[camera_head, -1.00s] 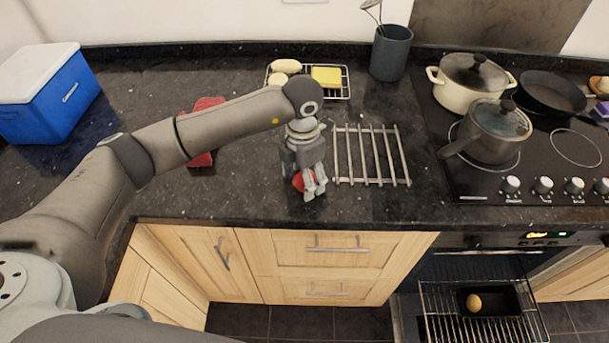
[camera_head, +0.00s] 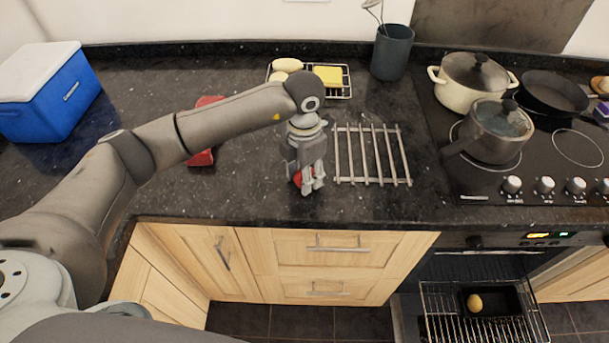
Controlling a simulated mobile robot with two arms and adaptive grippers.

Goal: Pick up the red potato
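The red potato (camera_head: 297,178) is a small red shape on the dark granite worktop, just left of the metal rack. It shows only in part behind and between the fingers of my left gripper (camera_head: 308,187). My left gripper points down around the potato from above, with its fingers close to it on both sides. The fingers look closed on it, though part of the contact is hidden. My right gripper is not in view.
A metal rack (camera_head: 372,155) lies right of my gripper. A red object (camera_head: 202,157) lies partly under my arm. A blue cooler (camera_head: 48,100) stands left. Pots (camera_head: 492,132) stand on the hob. The oven is open below, with a tray (camera_head: 508,299) holding a yellowish potato (camera_head: 475,303).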

